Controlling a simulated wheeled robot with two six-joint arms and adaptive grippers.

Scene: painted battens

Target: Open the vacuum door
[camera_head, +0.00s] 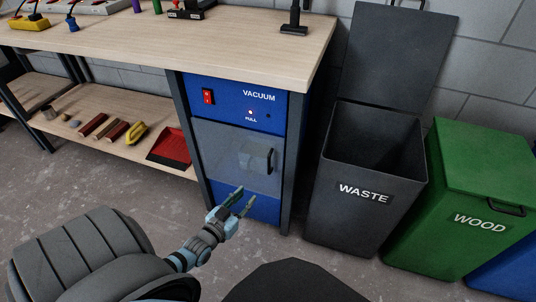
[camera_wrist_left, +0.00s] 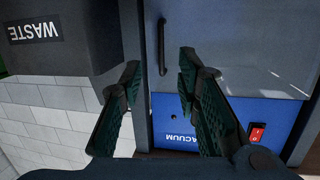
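The vacuum door (camera_head: 222,157) is a grey panel on the blue vacuum cabinet (camera_head: 233,95), under the workbench. It looks closed. Its dark vertical handle (camera_head: 270,160) is on the right side of the door. In the left wrist view the door (camera_wrist_left: 250,45) and handle (camera_wrist_left: 162,47) appear upside down. My left gripper (camera_head: 243,199) is open and empty, in front of the lower part of the cabinet in the head view. In the left wrist view its fingers (camera_wrist_left: 158,78) are spread, with the handle showing between and beyond their tips. My right gripper is not in view.
An open grey WASTE bin (camera_head: 340,213) stands right of the cabinet, its lid raised. A green WOOD bin (camera_head: 446,235) is further right. A red dustpan (camera_head: 172,148) lies on the lower shelf, left of the cabinet. Grey floor is clear before the cabinet.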

